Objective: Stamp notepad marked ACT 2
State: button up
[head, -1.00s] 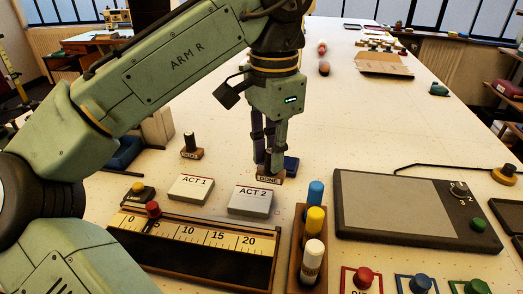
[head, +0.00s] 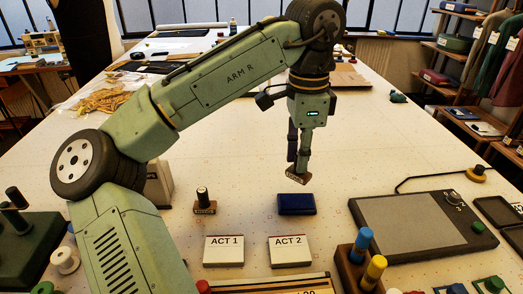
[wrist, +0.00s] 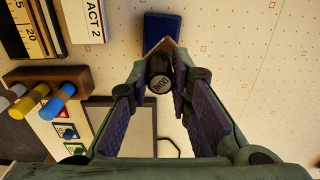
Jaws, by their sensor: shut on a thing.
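My gripper (head: 299,162) is shut on the DONE stamp (head: 297,177), which has a wooden base and a dark round handle. The stamp hangs tilted above the table, just behind and above the dark blue pad (head: 297,206). In the wrist view the handle top (wrist: 159,86) reads DONE, and the blue pad (wrist: 161,27) lies beyond the base. The white notepad marked ACT 2 (head: 288,253) lies in front of the blue pad, with no mark visible on it. The notepad marked ACT 1 (head: 223,253) lies to its left.
Another stamp (head: 204,202) stands left of the blue pad. A wooden holder (head: 349,272) with coloured cylinders stands right of ACT 2. A grey tablet (head: 415,225) lies further right. A ruler box (head: 270,287) is at the front. The table behind the gripper is largely clear.

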aim_at(300, 182)
jog(key=shift+d, duration=0.15)
notch_tip(300, 182, down, 6)
jog(key=b, duration=0.5)
jog(key=shift+f, duration=0.45)
dwell(1.2)
jog(key=shift+f+m, duration=0.15)
jog(key=shift+m, duration=0.15)
dwell(1.5)
jog(key=shift+p, duration=0.3)
notch_tip(300, 182, up, 5)
jog(key=p, duration=0.5)
jog(key=shift+r, duration=1.1)
